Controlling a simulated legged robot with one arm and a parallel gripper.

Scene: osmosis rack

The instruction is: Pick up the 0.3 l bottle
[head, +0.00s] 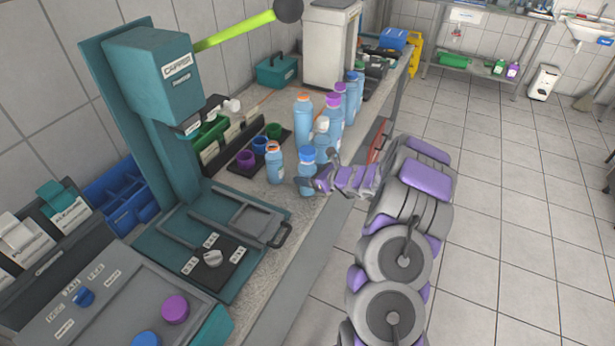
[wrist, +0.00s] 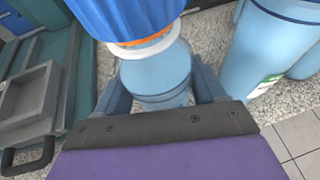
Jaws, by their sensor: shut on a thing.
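My gripper (head: 306,183) is at the bench's front edge, shut around the neck-side body of a light-blue bottle (head: 306,172) with a blue cap. In the wrist view the bottle (wrist: 158,78) stands between both fingers of the gripper (wrist: 160,92), below its blue cap and an orange ring. The bottle looks upright; whether its base touches the bench is hidden. No volume marking is readable on it. A smaller bottle (head: 274,166) with an orange cap stands just to its left.
Several taller light-blue bottles stand close behind, including an orange-capped one (head: 303,122) and a purple-capped one (head: 334,112). A teal press stand (head: 150,130) with a tray frame (head: 235,215) is at the left. Tiled floor (head: 500,200) to the right is open.

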